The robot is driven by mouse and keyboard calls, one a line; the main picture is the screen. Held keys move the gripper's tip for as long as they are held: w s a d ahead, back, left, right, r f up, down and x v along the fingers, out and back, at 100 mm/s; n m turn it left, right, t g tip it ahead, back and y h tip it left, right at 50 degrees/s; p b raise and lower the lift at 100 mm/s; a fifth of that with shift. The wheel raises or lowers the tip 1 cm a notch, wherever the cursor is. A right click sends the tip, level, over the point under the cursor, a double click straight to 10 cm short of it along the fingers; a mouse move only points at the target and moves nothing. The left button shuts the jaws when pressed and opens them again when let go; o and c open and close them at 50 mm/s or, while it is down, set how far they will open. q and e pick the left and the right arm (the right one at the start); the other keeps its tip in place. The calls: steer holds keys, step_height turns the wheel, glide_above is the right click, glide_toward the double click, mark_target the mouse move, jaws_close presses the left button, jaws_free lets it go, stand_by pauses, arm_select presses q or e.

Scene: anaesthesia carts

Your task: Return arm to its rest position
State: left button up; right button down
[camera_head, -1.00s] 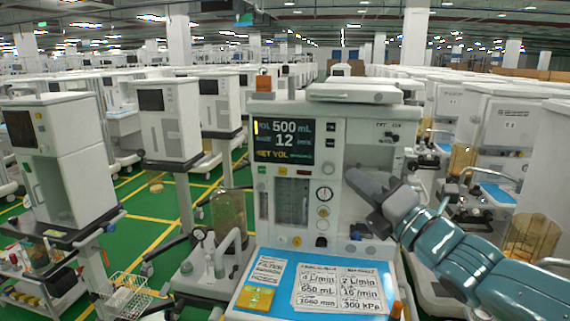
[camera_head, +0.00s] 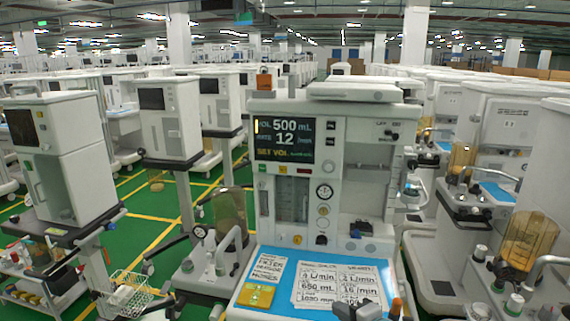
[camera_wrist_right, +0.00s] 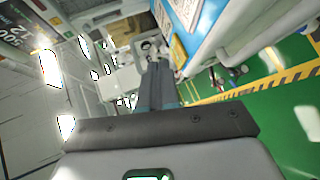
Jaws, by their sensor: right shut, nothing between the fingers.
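My right gripper (camera_head: 358,309) shows only as dark fingertips at the bottom edge of the head view, at the front edge of the blue work surface; the rest of the arm is out of frame. In the right wrist view its fingers (camera_wrist_right: 160,82) are together with nothing between them. The anaesthesia cart (camera_head: 379,165) stands upright ahead, its screen (camera_head: 284,140) reading 500 mL and 12. My gripper is low in front of it and below its panel. My left gripper is not in view.
The cart's blue work surface (camera_head: 283,300) carries note cards (camera_head: 338,284) and a yellow item (camera_head: 256,296). Other carts stand close on the left (camera_head: 75,165) and right (camera_head: 497,135). Green floor (camera_head: 150,205) with yellow lines shows between the left carts.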

steer(key=s+a+f+m+g+h, duration=0.1)
steer(key=s+f+m+g, duration=0.4)
steer(key=s+f, duration=0.55)
steer(key=s+f+m+g+h, duration=0.1)
steer(key=s+f+m+g, duration=0.1)
steer(key=s+f+m, duration=0.8)
steer(key=s+f+m+g+h, duration=0.1)
steer(key=s+f+m+g, duration=0.3)
steer(key=s+f+m, duration=0.3)
steer(key=s+m, duration=0.3)
steer(key=s, duration=0.2)
steer(key=shift+f+m+g, duration=0.3)
steer(key=shift+f+g, duration=0.1)
steer(key=shift+a, duration=0.1)
